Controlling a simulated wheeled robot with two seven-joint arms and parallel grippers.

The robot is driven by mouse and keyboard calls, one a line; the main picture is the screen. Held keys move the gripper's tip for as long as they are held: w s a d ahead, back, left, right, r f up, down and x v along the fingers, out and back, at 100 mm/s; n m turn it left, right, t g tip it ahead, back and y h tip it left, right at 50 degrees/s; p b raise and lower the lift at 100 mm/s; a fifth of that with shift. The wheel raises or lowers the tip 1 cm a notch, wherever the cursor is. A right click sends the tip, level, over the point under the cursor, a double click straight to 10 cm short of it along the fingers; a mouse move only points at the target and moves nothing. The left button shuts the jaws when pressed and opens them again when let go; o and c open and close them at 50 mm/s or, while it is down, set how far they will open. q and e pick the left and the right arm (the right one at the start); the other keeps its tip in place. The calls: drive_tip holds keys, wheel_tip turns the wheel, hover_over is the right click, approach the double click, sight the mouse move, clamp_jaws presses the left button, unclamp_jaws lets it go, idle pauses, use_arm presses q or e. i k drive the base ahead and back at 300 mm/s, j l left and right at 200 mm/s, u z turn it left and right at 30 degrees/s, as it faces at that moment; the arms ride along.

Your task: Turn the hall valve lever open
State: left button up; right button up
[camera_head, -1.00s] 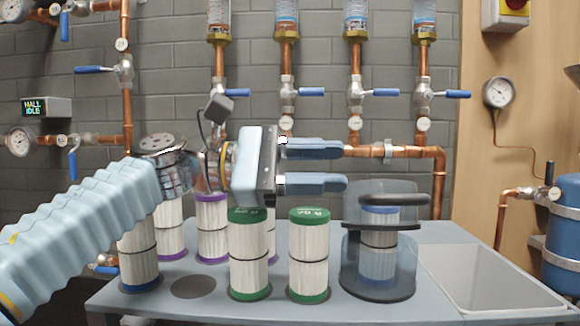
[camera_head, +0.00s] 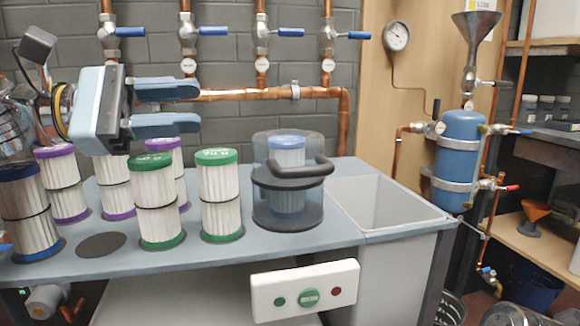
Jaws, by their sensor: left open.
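My left gripper (camera_head: 197,107) reaches in from the left, above the filter bench. Its two blue fingers are apart and point right, with nothing between them. Several valves with blue levers sit on the copper pipes along the back wall, such as the leftmost lever (camera_head: 130,32) and the rightmost lever (camera_head: 354,35). These levers lie sideways, above the gripper in the picture. I cannot read which valve is the hall one. The small hall display is not in this view. My right gripper is not in view.
The grey bench (camera_head: 345,245) holds several pleated filters, such as a green-capped filter (camera_head: 219,195), below and beside the gripper. A clear housing with a dark handle (camera_head: 300,170) and a sink basin (camera_head: 385,205) are to the right. A blue tank (camera_head: 458,160) stands farther right.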

sight(104, 34)
drive_tip(key=k+j, duration=0.1)
drive_tip(key=j, duration=0.3)
drive_tip(key=k+j, duration=0.1)
drive_tip(key=j, duration=0.75)
drive_tip(key=k+j, duration=0.15)
drive_tip(key=j, duration=0.25)
drive_tip(key=k+j, duration=0.1)
drive_tip(key=j, duration=0.3)
